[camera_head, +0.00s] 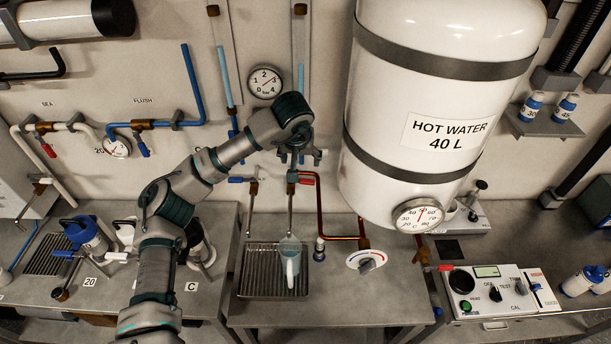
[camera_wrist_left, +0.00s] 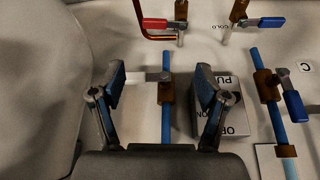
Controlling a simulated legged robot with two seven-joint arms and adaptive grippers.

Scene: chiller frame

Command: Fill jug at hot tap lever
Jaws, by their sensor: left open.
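A pale jug (camera_head: 291,265) stands upright on the dark slatted drain grate (camera_head: 250,272), below the hot tap's spout. I cannot tell its fill level. The hot tap has a red lever (camera_head: 306,179) on a copper pipe; the red lever also shows near the top of the left wrist view (camera_wrist_left: 155,23). My left gripper (camera_head: 297,155) is open in front of the wall above the taps. In the left wrist view its fingers (camera_wrist_left: 160,80) are spread either side of a blue pipe with a brass valve, apart from the red lever. My right gripper is not seen.
The white hot water tank (camera_head: 430,110) hangs close to the right of my left gripper. A blue cold tap lever (camera_head: 238,180) is to the left of the red one. A dial knob (camera_head: 366,260) is right of the grate.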

